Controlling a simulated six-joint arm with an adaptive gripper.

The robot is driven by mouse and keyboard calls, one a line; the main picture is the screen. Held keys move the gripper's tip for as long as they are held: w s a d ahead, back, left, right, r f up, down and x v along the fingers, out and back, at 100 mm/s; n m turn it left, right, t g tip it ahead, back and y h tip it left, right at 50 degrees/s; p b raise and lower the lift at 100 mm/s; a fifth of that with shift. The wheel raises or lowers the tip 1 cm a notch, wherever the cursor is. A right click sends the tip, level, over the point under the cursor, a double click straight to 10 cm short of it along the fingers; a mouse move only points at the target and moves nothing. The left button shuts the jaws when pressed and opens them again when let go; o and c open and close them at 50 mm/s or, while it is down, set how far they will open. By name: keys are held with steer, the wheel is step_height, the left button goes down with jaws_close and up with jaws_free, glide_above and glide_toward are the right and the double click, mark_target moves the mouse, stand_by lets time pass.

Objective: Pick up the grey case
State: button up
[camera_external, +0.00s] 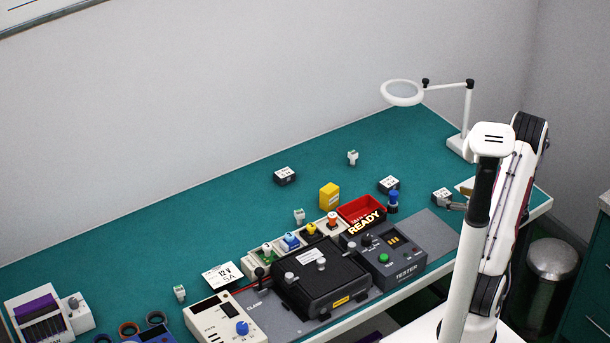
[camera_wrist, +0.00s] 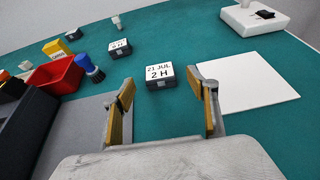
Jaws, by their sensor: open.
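Three small dark grey cases with white labelled tops lie on the green bench; I cannot tell them apart by colour. The nearest case (camera_wrist: 159,77), reading "21 JUL 2 H", sits just beyond and between my fingertips in the wrist view, apart from them. It also shows in the external view (camera_external: 441,195). A second case (camera_wrist: 120,49) lies behind it to the left, and a third case (camera_wrist: 73,34) is farther back. My gripper (camera_wrist: 168,97) is open and empty, its fingers spread wider than the nearest case. In the external view the arm partly hides it.
A white sheet (camera_wrist: 245,80) lies right of the nearest case. A blue-topped plunger (camera_wrist: 90,68), a red READY bin (camera_external: 362,211) and a yellow box (camera_external: 329,196) stand to the left. The tester (camera_external: 385,254) is nearer. A magnifier lamp (camera_external: 402,93) overhangs the back.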

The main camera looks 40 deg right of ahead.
mark_target(442, 193)
steer(key=shift+x, duration=1.1)
steer(key=shift+x, duration=2.6)
steer(key=shift+a, duration=0.1)
steer(key=c, duration=1.2)
